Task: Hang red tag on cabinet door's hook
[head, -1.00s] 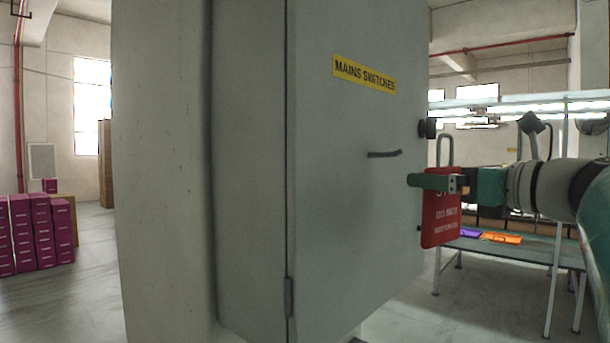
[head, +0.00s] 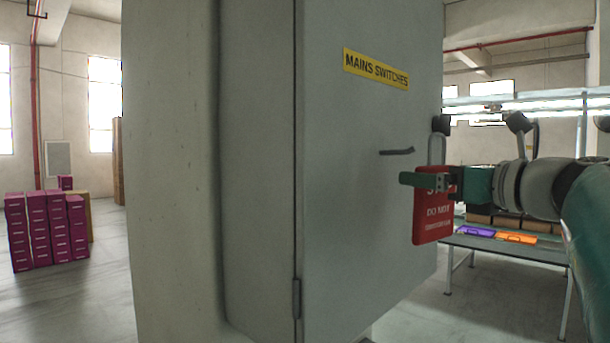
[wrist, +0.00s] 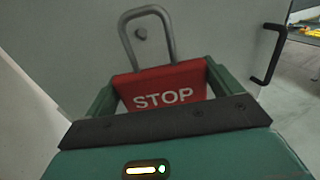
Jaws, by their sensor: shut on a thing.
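The red tag (head: 433,222) with white lettering hangs upright in my gripper (head: 428,182), in front of the cabinet door (head: 350,215). In the wrist view the tag (wrist: 163,96) reads STOP, and its grey shackle loop (wrist: 172,42) stands up above the gripper. My gripper is shut on the tag, with green fingers at both sides. The hook (head: 397,152) is a dark rod sticking out of the door.
A black door handle (wrist: 268,55) is at the right in the wrist view. A yellow MAINS SWITCHES label (head: 376,68) is above the hook. A table (head: 500,245) with purple and orange items stands behind at the right. Purple boxes (head: 45,230) are stacked far left.

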